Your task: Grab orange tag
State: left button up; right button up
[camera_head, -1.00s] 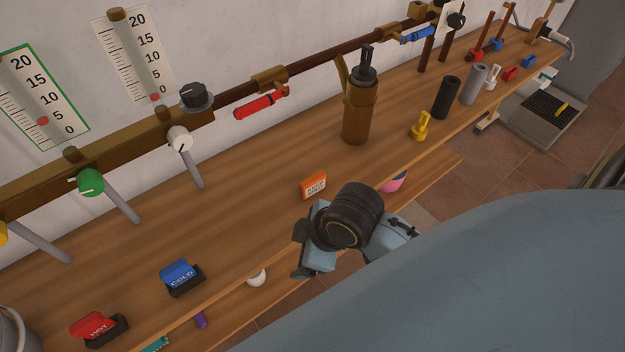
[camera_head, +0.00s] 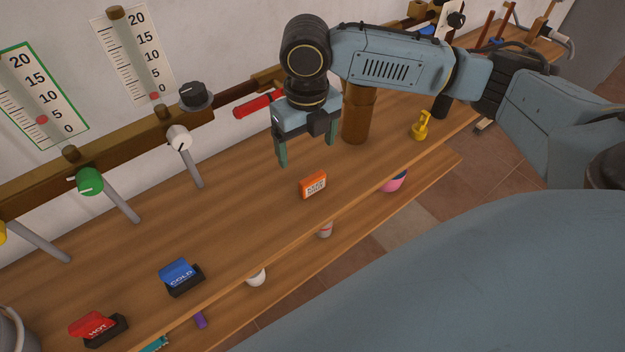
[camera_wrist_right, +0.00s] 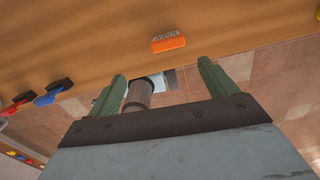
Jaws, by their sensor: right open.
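The orange tag (camera_head: 313,185) is a small block with a white label, lying on the wooden bench top near its front edge. It also shows in the right wrist view (camera_wrist_right: 167,42), beyond the fingertips and between their lines. My right gripper (camera_head: 309,156) is open and empty, with two green fingers pointing down. It is above the bench, behind the tag and apart from it. The gripper's fingers also show in the right wrist view (camera_wrist_right: 163,72). My left gripper is not in view.
A blue COLD tag (camera_head: 180,273) and a red HOT tag (camera_head: 93,325) sit in dark holders at left. A brown cylinder (camera_head: 356,124) stands behind my right gripper. A yellow piece (camera_head: 421,126) is to the right. Bench around the orange tag is clear.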

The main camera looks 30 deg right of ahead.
aim_at(313, 177)
jog(key=f, duration=0.2)
jog(key=f+b, duration=0.1)
jog(key=f, duration=0.4)
jog(key=shift+d+f+b, duration=0.3)
jog(key=f, duration=0.1)
jog(key=f+b, duration=0.1)
jog(key=f, duration=0.2)
jog(key=shift+w+d+f, duration=0.1)
jog(key=shift+d+f, duration=0.15)
jog(key=shift+d, duration=0.15)
jog(key=shift+f, duration=0.35)
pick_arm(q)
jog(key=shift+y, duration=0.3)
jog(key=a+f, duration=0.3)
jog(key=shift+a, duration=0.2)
pick_arm(e)
jog(key=c, duration=1.1)
